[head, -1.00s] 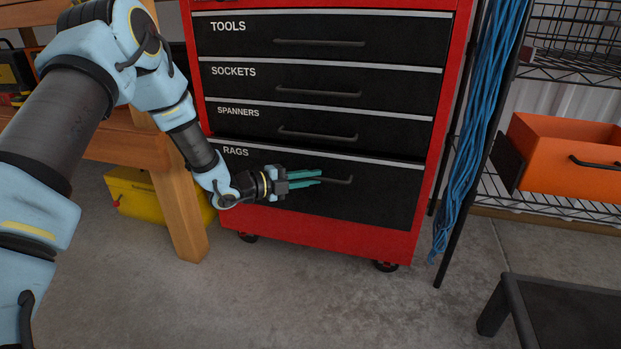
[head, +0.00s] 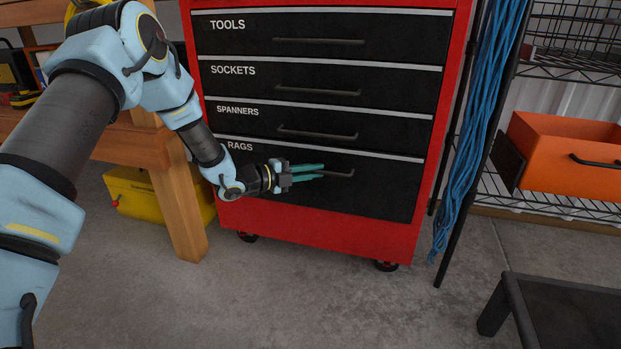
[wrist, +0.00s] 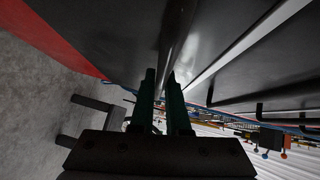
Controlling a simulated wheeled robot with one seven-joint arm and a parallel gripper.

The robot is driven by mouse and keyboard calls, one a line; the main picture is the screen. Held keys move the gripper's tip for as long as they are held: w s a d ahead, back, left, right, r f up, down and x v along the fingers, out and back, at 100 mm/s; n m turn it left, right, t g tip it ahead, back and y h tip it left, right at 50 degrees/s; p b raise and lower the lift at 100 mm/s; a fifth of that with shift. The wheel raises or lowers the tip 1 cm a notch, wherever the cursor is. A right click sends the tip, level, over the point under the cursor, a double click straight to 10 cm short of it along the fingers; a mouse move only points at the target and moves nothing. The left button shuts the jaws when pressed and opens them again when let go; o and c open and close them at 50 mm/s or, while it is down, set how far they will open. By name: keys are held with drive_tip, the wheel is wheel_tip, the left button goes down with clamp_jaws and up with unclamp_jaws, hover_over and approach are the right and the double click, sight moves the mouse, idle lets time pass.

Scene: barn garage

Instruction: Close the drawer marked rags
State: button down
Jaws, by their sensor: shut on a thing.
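The rags drawer (head: 385,190) is the lowest and tallest black drawer front of the red tool cabinet. Its face looks level with the drawers above, with no clear gap in the head view. My gripper (head: 318,171) has its green fingers shut on the drawer's dark bar handle (head: 344,174), just right of the label. In the wrist view, the fingers (wrist: 160,76) close around the handle (wrist: 175,40), which runs away from them along the black front. The part of the handle between the fingers is hidden.
The tools, sockets and spanners drawers (head: 320,125) above look shut. A wooden bench (head: 180,215) with a yellow box (head: 135,195) stands left. Blue cables (head: 465,170) hang right of the cabinet (head: 320,232), near a wire shelf with an orange bin (head: 560,150). A low black table (head: 570,310) stands front right.

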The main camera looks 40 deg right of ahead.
drive_tip(key=shift+w+d, duration=0.45)
drive_tip(key=shift+d, duration=0.1)
drive_tip(key=c, duration=0.9)
unclamp_jaws()
drive_tip(key=shift+r, duration=0.1)
drive_tip(key=p+v, duration=0.3)
drive_tip(key=v, duration=0.7)
drive_tip(key=shift+a, duration=0.35)
